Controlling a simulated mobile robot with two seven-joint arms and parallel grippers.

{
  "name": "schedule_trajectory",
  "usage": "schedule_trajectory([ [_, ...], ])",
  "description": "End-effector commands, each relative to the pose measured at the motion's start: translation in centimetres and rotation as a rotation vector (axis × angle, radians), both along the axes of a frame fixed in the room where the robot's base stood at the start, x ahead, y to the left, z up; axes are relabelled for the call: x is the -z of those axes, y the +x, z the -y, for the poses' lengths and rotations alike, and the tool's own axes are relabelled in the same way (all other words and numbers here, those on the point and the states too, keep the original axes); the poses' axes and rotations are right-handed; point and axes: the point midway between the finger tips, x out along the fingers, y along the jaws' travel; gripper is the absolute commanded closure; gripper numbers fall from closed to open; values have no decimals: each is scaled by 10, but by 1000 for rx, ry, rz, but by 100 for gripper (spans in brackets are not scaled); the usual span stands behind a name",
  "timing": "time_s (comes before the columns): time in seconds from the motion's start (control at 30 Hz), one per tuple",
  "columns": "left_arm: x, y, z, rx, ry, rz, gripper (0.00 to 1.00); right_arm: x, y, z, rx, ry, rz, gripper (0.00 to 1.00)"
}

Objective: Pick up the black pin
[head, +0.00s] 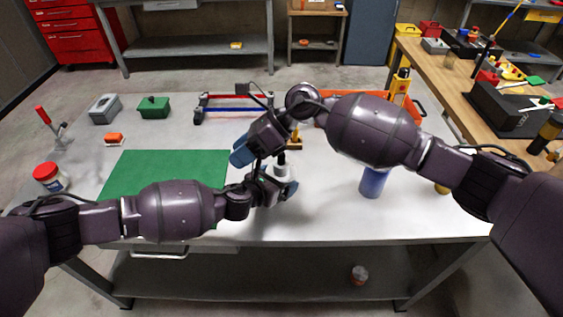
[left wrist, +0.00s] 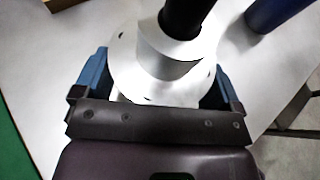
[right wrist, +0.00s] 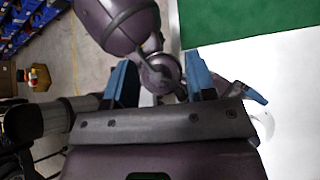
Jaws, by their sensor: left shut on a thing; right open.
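The black pin (head: 281,158) stands up out of a white flanged part (head: 284,170) near the middle of the table. In the left wrist view the pin (left wrist: 184,14) rises from the hub of the white part (left wrist: 160,72), its top cut off by the frame. My left gripper (head: 276,187) is shut on the white part, with blue fingers on either side of it (left wrist: 155,85). My right gripper (head: 243,152) is open and empty, just left of the pin and above it. In the right wrist view, my left arm shows beyond the open fingers (right wrist: 160,80).
A green mat (head: 165,170) lies to the left. A blue cylinder (head: 373,181) stands to the right. A red-and-blue frame (head: 235,105), an orange tray (head: 350,97) and a green box (head: 153,107) are at the back. My two arms are close together over the middle.

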Motion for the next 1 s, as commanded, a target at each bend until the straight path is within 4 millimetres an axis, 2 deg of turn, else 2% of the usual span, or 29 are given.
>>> schedule_trajectory([
  [0.27,0,0,0,0,0,0,45,-3,-5,3,157,382,99,49],
  [0.5,0,0,0,1,0,0,45,-1,4,27,408,579,216,49],
  [0.83,0,0,0,1,0,0,45,21,15,74,741,606,344,49],
  [1.0,0,0,0,1,0,0,45,43,12,101,871,549,410,49],
])
